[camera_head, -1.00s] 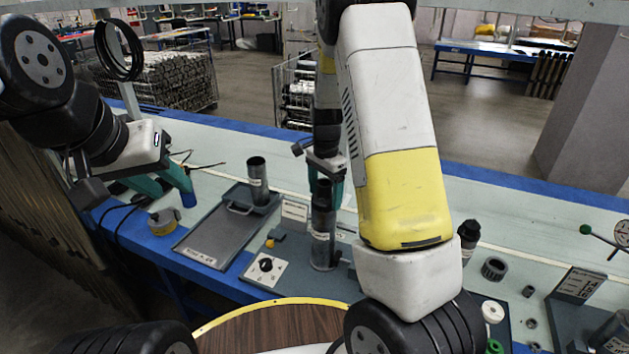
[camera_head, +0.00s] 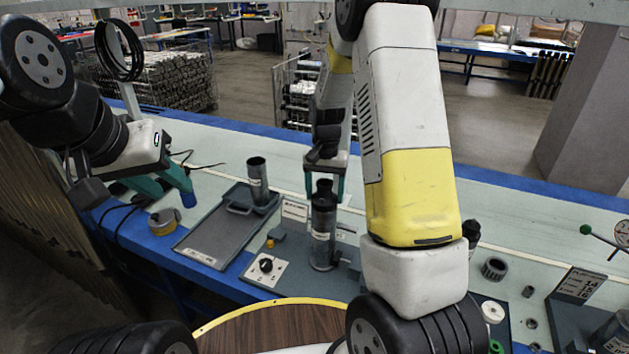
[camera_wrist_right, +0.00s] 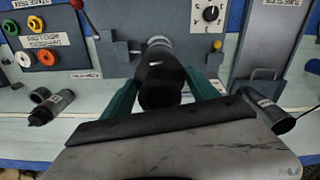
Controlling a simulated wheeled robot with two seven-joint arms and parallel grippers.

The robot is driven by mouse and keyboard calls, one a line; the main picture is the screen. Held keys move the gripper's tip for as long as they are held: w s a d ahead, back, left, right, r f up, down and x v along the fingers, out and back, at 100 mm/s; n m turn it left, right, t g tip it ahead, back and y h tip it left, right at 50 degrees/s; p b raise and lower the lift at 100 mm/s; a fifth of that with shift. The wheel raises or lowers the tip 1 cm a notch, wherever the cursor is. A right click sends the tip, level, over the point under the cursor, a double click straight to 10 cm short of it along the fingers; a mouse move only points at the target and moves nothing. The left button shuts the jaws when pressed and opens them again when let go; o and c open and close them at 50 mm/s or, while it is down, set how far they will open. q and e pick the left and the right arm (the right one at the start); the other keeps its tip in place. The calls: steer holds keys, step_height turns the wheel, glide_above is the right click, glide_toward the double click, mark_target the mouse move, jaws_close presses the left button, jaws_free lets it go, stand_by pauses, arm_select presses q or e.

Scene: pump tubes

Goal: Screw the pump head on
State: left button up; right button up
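The pump tube (camera_head: 321,240) stands upright in the fixture on the bench, a grey cylinder with a pale label. The black pump head (camera_head: 323,192) sits on its top; whether it is threaded tight cannot be told. My right gripper (camera_head: 325,184) is at the pump head with one teal finger on each side. In the right wrist view the dark pump head (camera_wrist_right: 160,82) lies between the fingers, with narrow gaps beside them, so the gripper looks open. My left gripper (camera_head: 170,190) hangs at the left over the bench, its teal fingers apart, with no pump part visible between them.
A grey tray (camera_head: 205,245) holds another upright tube (camera_head: 257,180). A dial panel (camera_head: 262,268) lies beside the fixture. At right are a dark bottle (camera_head: 470,236), a grey ring (camera_head: 494,268) and a sign stand (camera_head: 578,285). My right arm hides the middle bench.

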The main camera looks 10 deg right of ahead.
steer(key=c, duration=0.8)
steer(key=m, duration=0.3)
steer(key=shift+m, duration=0.3)
steer(key=m, duration=0.3)
steer(key=shift+m, duration=0.4)
steer(key=shift+m, duration=1.5)
